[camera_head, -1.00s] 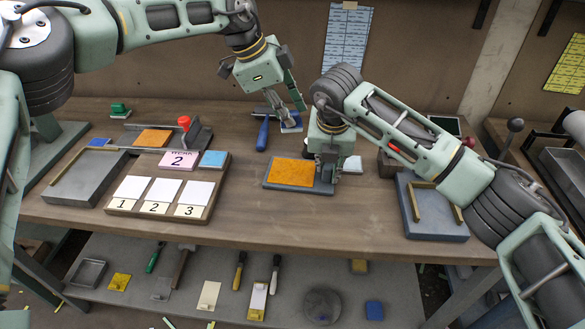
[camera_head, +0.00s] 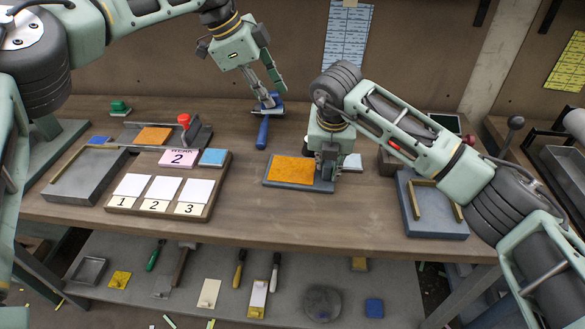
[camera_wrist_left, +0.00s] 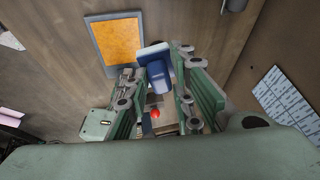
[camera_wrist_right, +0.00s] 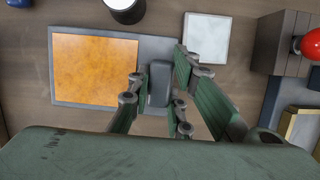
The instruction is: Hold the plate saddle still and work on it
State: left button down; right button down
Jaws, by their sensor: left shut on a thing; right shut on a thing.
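The plate saddle (camera_head: 327,184) is a blue-grey plate bearing an orange sheet (camera_head: 292,170), flat on the bench at middle. My right gripper (camera_head: 327,172) is shut on the saddle's dark grey block. That block (camera_wrist_right: 159,82) stands between its fingers in the right wrist view, at the plate's right end.
A white square (camera_head: 352,162) lies right of the saddle. A wooden board (camera_head: 150,208) with numbered cards stands left. A red-knobbed fixture (camera_head: 184,120) holds another orange sheet behind it. A blue-grey tray (camera_head: 430,225) is at right. The bench front between board and tray is clear.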

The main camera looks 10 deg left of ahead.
pick_arm(q)
jog(key=shift+a, duration=0.15)
pick_arm(e)
jog(key=shift+f, duration=0.2)
pick_arm(q)
jog(key=shift+w, duration=0.15)
pick_arm(e)
jog(key=c, duration=1.5)
grip_release()
jog(key=shift+w, duration=0.1)
jog(key=shift+c, duration=0.2)
jog(key=shift+r, duration=0.1)
pick_arm(q)
jog(key=shift+f+b, duration=0.35)
jog(key=shift+f, duration=0.05)
pick_arm(e)
jog(key=shift+v, duration=4.45)
